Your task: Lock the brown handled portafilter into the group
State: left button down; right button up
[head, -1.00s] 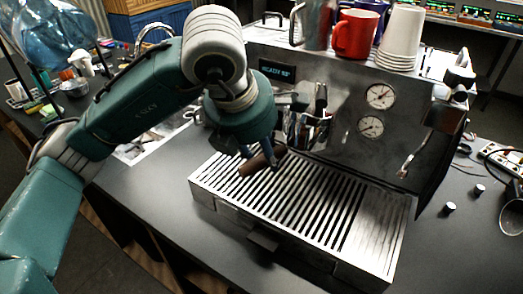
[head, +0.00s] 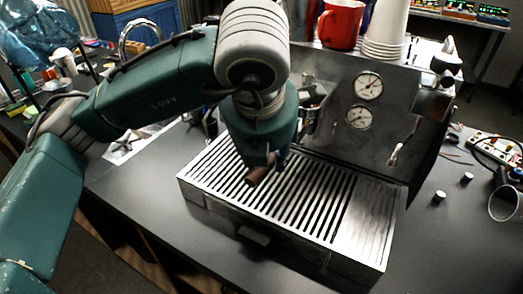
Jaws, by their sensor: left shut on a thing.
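The espresso machine (head: 345,100) stands on the dark bench, with two gauges on its front and a slatted drip tray (head: 365,222) below. My left gripper (head: 264,168) is over the left part of the drip tray, in front of the group area. It is shut on the brown handle of the portafilter (head: 259,176); only a short piece of the handle shows below the fingers. My wrist hides the portafilter's basket and most of the group, so I cannot tell whether they touch. My right gripper is not in view.
A red mug (head: 340,25) and stacked white cups (head: 386,32) stand on top of the machine. A steam wand (head: 396,153) hangs at its right. The front-left bench is clear.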

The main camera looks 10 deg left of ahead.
pick_arm(q)
jog(key=shift+s+d+r+n+y, duration=0.1)
jog(key=shift+s+d+n+y, duration=0.2)
jog(key=shift+d+n, duration=0.4)
jog(key=c, duration=1.2)
grip_release()
jog(key=shift+a, duration=0.15)
jog(key=shift+o, duration=0.4)
